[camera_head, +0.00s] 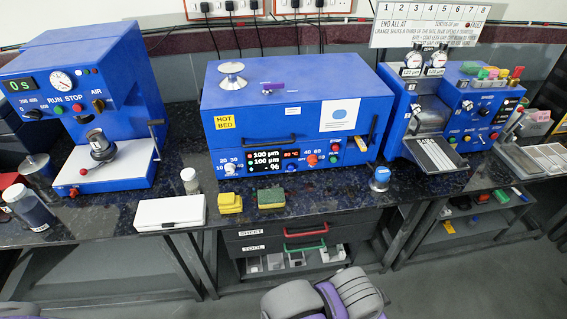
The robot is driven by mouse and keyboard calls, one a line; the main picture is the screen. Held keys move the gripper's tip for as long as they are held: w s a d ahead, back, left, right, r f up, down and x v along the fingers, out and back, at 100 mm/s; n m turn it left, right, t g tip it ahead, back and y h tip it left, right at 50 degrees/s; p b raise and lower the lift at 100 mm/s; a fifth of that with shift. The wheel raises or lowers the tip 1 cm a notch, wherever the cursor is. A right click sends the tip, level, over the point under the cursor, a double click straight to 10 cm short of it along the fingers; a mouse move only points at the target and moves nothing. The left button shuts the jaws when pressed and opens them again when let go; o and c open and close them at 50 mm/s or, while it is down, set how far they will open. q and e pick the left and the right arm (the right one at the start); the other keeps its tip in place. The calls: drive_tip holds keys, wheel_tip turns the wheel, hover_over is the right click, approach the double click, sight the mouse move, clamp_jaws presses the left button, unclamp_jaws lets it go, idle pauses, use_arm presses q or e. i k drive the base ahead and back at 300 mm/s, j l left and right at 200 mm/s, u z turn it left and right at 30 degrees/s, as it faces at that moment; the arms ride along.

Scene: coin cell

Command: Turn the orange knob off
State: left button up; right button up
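The orange knob (312,160) is on the front panel of the middle blue machine (290,100), to the right of the black display showing red and white readings. Its pointer is too small to read; small white lettering with 40 and 60 is printed above it, and "OFF" seems to be printed beside it. Neither gripper can be made out. Grey and purple parts of my own body show at the bottom centre and at the bottom left corner, well below the knob and apart from it.
A press-like blue machine (85,100) stands left, another blue machine (468,105) right. On the dark bench in front lie a white box (170,213), yellow sponges (229,203), a green-topped sponge (271,198) and a small blue-topped item (380,178). Drawers (262,244) are below.

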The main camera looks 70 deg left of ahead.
sight(312, 159)
drive_tip(key=u, duration=2.15)
drive_tip(key=l+u, duration=0.1)
drive_tip(key=u, duration=0.3)
drive_tip(key=l+u, duration=0.1)
drive_tip(key=u, duration=0.35)
drive_tip(key=l+u, duration=0.15)
drive_tip(key=u, duration=0.25)
drive_tip(key=l+u, duration=0.35)
drive_tip(key=l, duration=0.15)
drive_tip(key=k+l+u, duration=0.2)
drive_tip(key=l+u, duration=0.2)
drive_tip(key=k+l, duration=0.15)
drive_tip(key=l, duration=0.2)
drive_tip(key=k+l+u, duration=0.15)
drive_tip(key=l, duration=0.25)
drive_tip(key=k+l, duration=0.2)
drive_tip(key=l, duration=0.15)
drive_tip(key=u, duration=0.05)
